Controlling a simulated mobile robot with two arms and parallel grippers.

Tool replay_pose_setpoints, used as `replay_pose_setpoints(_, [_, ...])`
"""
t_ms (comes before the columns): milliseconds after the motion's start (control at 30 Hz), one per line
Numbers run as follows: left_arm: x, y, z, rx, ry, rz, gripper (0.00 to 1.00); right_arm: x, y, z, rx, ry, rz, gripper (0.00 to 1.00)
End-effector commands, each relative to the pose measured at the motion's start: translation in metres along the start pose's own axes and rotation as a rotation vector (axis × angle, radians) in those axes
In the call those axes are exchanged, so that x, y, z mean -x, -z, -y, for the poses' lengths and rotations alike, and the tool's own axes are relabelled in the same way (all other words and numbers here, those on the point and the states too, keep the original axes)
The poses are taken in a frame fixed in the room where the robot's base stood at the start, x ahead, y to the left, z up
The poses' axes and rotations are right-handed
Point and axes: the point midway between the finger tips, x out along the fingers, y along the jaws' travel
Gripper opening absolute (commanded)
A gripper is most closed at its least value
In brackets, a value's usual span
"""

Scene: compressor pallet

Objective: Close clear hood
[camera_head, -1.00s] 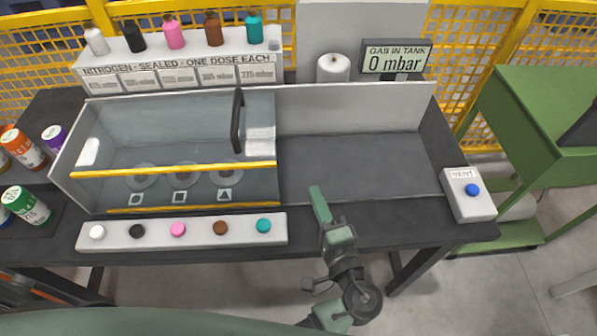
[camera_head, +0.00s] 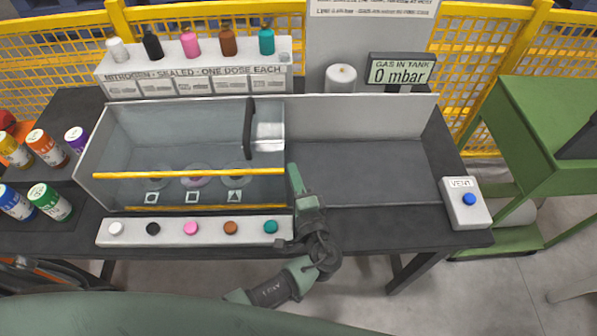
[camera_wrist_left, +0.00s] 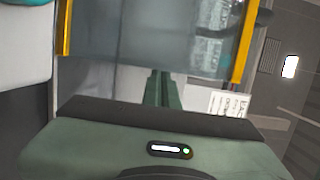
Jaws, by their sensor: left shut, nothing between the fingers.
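The clear hood (camera_head: 180,140) has yellow bars along its front and a dark upright handle (camera_head: 249,128) near its right end. It covers the left part of the long trough; the right part (camera_head: 365,170) is uncovered. My left gripper (camera_head: 292,172) is shut and empty, its tip close to the hood's right front edge. I cannot tell whether it touches. In the left wrist view, the shut fingers (camera_wrist_left: 164,88) point at the clear panel (camera_wrist_left: 150,40) between two yellow bars. My right gripper is not in view.
A strip of coloured buttons (camera_head: 190,229) runs along the front, just left of my gripper. A vent box (camera_head: 465,203) with a blue button stands at the right. Bottles (camera_head: 190,44) stand on the back shelf. A gas display (camera_head: 401,72) reads 0 mbar. Coloured jars (camera_head: 48,203) stand at the left.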

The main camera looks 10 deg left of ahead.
Motion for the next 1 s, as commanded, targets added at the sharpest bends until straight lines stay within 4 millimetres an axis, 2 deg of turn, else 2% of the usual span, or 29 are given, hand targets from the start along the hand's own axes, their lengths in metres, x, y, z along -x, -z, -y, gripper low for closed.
replay_pose_setpoints(200, [-0.001,-0.003,-0.001,-0.001,0.000,0.001,0.00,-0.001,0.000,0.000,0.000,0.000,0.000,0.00])
replay_pose_setpoints(500, [-0.012,-0.048,-0.001,-0.002,0.001,0.003,0.00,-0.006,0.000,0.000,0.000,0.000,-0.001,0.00])
replay_pose_setpoints(1000, [-0.017,-0.052,-0.001,-0.003,0.003,0.011,0.00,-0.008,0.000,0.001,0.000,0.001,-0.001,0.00])
